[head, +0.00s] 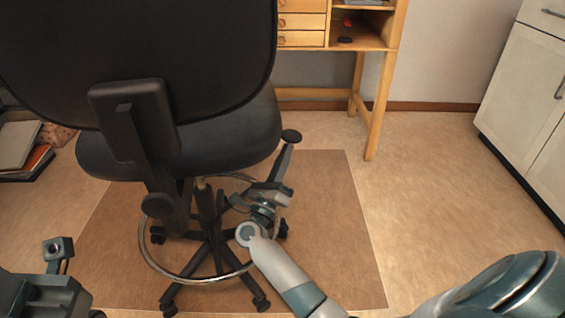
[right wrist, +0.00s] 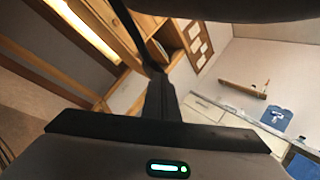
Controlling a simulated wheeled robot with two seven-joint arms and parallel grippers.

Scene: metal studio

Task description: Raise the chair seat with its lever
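The black office chair (head: 225,135) stands with its backrest towards me, at the left of the head view. Its seat's dark underside crosses the top of the right wrist view (right wrist: 210,8). A black lever with a round end (head: 291,136) shows at the seat's right edge; a thin dark rod, apparently the lever, shows in the right wrist view (right wrist: 128,30). My right gripper (head: 288,150) points up under the seat's right side, its fingers together and their tips at the lever. Whether the lever is between them is hidden. My left gripper (head: 45,285) is partly in view at bottom left, its fingers unclear.
A metal foot ring (head: 160,268) and wheeled base surround the chair's column, close to my right forearm. The chair stands on a brown mat (head: 345,235). A wooden desk (head: 378,95) stands behind, white cabinets (head: 525,95) at right. The floor right of the mat is clear.

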